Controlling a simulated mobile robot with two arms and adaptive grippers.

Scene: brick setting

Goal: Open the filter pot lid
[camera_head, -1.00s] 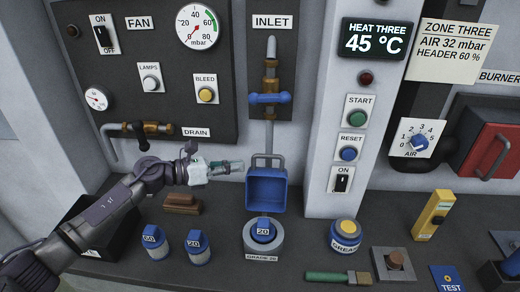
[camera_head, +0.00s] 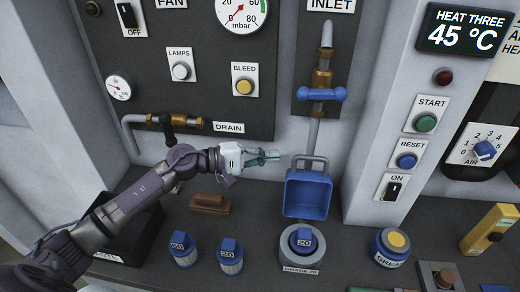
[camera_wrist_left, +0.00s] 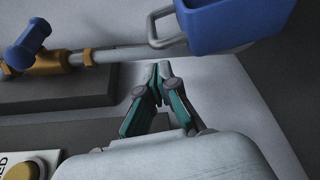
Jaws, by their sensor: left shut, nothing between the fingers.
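The blue filter pot (camera_head: 307,196) hangs on the pipe below the INLET label. It is a square blue box shape whose hollow inside faces me, with a grey loop handle (camera_head: 309,159) at its top. I cannot tell whether this hollow part is the pot or its swung-up lid. My left gripper (camera_head: 277,154) is shut and empty, just left of the handle and apart from it. In the left wrist view the shut fingertips (camera_wrist_left: 157,72) lie below the handle (camera_wrist_left: 153,28) and the blue part (camera_wrist_left: 225,24). My right gripper is not in view.
Below the pot, a blue cartridge marked 20 (camera_head: 304,238) sits in a grey round holder (camera_head: 288,256). Two more cartridges and a brown block (camera_head: 210,203) stand on the ledge. A blue valve handle (camera_head: 321,94) is on the pipe above; a DRAIN pipe (camera_head: 150,122) is left.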

